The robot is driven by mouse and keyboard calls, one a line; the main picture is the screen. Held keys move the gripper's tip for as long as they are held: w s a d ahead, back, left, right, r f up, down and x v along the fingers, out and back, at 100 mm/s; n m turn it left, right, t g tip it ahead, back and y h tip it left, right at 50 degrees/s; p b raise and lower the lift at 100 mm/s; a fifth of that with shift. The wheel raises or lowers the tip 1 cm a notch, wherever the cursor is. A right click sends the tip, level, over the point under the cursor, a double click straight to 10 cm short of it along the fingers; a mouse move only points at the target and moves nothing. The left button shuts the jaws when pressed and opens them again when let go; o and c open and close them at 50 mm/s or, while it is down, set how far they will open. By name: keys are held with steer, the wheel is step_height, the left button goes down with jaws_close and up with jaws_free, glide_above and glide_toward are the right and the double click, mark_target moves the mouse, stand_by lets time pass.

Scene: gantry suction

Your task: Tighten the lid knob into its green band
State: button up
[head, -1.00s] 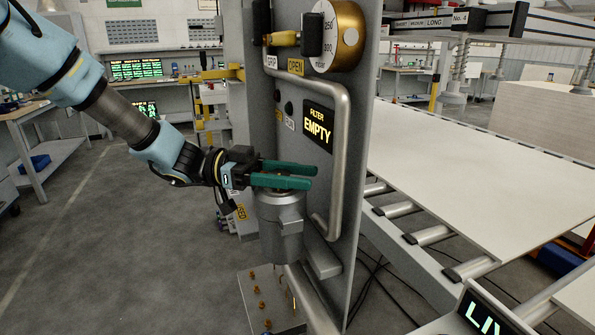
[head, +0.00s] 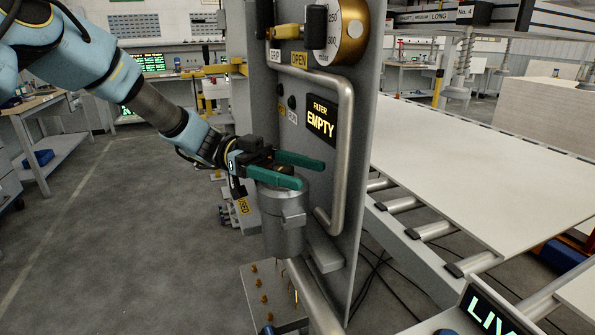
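A grey metal filter canister (head: 283,225) stands upright against the right-hand panel. My gripper (head: 308,174) has two green fingers and lies level across the canister's top. The fingers are spread apart, one on the far side and one on the near side of the lid top, with a visible gap between them. The lid knob is mostly hidden by the fingers, and I cannot tell whether they touch it. The green band and any mark on the knob cannot be made out. A lit display (head: 321,120) on the panel reads "FILTER EMPTY".
A bent metal handle (head: 346,150) stands out from the panel right of the canister. A gauge (head: 341,30) and yellow lever (head: 291,31) sit above. A plate with brass studs (head: 262,283) lies below. A roller conveyor with white boards (head: 480,180) runs at right. Floor at left is clear.

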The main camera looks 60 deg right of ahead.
mark_target(273, 165)
steer(key=w+b, duration=0.3)
steer(key=w, duration=0.7)
steer(key=shift+a+f, duration=0.1)
steer(key=shift+w, duration=0.4)
